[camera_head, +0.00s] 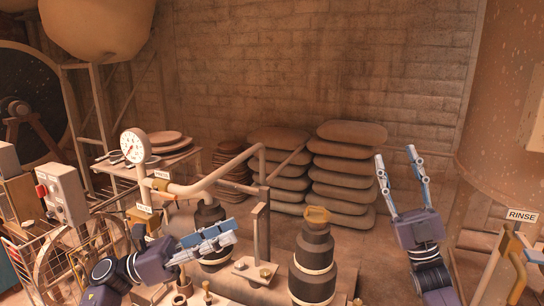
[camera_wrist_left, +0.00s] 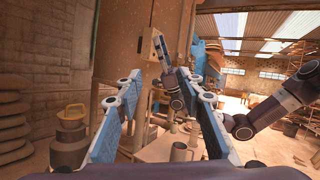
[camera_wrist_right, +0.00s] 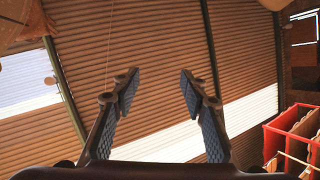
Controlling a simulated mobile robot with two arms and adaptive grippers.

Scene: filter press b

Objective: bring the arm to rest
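My left gripper (camera_head: 228,232) is at the lower left of the head view, seen side-on and pointing right, in front of the pipework. In the left wrist view its two blue-padded fingers (camera_wrist_left: 163,85) stand apart with nothing between them. My right gripper (camera_head: 396,156) is raised at the right of the head view, fingers pointing up. In the right wrist view its fingers (camera_wrist_right: 158,78) are apart and empty, with the corrugated roof behind. Neither gripper touches anything that I can make out.
A pressure gauge (camera_head: 135,146) and pipe (camera_head: 210,180) are at left. Stacked sacks (camera_head: 345,170) lie by the brick wall. A large tank (camera_head: 510,120) is at right. A red crate (camera_wrist_right: 292,140) shows in the right wrist view.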

